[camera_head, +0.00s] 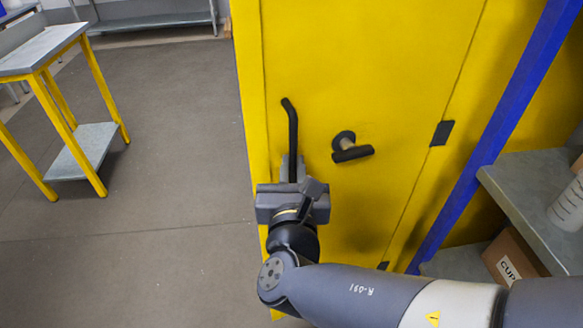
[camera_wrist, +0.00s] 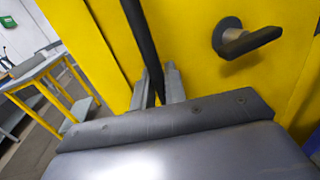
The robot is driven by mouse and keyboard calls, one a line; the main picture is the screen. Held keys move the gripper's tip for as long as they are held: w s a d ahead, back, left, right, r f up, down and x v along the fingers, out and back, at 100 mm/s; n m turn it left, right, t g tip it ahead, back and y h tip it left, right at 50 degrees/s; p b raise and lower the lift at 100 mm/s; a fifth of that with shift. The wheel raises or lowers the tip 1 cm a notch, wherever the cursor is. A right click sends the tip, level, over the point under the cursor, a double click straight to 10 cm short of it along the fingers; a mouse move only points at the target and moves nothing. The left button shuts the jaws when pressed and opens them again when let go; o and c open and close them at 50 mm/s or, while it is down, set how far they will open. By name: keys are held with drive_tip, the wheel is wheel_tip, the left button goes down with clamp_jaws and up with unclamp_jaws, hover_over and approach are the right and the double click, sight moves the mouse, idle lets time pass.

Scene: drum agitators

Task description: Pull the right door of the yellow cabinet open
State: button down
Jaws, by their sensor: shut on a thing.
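The yellow cabinet door (camera_head: 390,75) fills the middle of the head view and also the wrist view (camera_wrist: 200,75). A long black bar handle (camera_head: 292,125) stands upright near its left edge. My gripper (camera_head: 292,168) is shut on this bar handle, low on the visible length; the wrist view shows the bar (camera_wrist: 143,45) running down between the two grey fingers (camera_wrist: 157,85). The bar's lower end is hidden by my gripper. A black turn handle on a round base (camera_head: 350,148) sits to the right of the bar, apart from my gripper. I cannot tell whether the door is ajar.
A blue post (camera_head: 490,140) and grey shelves (camera_head: 535,200) with a cardboard box (camera_head: 512,258) stand to the right. A yellow-legged table (camera_head: 50,50) stands at the left. The grey floor (camera_head: 170,190) between table and cabinet is clear.

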drive_tip(key=c, duration=1.5)
unclamp_jaws()
drive_tip(key=shift+c, duration=0.2)
drive_tip(key=shift+s+a, duration=0.15)
drive_tip(key=shift+s, duration=0.6)
drive_tip(key=s+p, duration=0.1)
drive_tip(key=s, duration=0.8)
drive_tip(key=shift+a, duration=0.4)
drive_tip(key=shift+s, duration=0.1)
drive_tip(key=shift+w+d+b, duration=0.15)
drive_tip(key=shift+w, duration=1.45)
drive_tip(key=shift+w+d+b, duration=0.1)
drive_tip(key=shift+w+d, duration=0.1)
drive_tip(key=shift+w, duration=1.4)
drive_tip(key=shift+w+d+b, duration=0.15)
drive_tip(key=shift+w, duration=1.45)
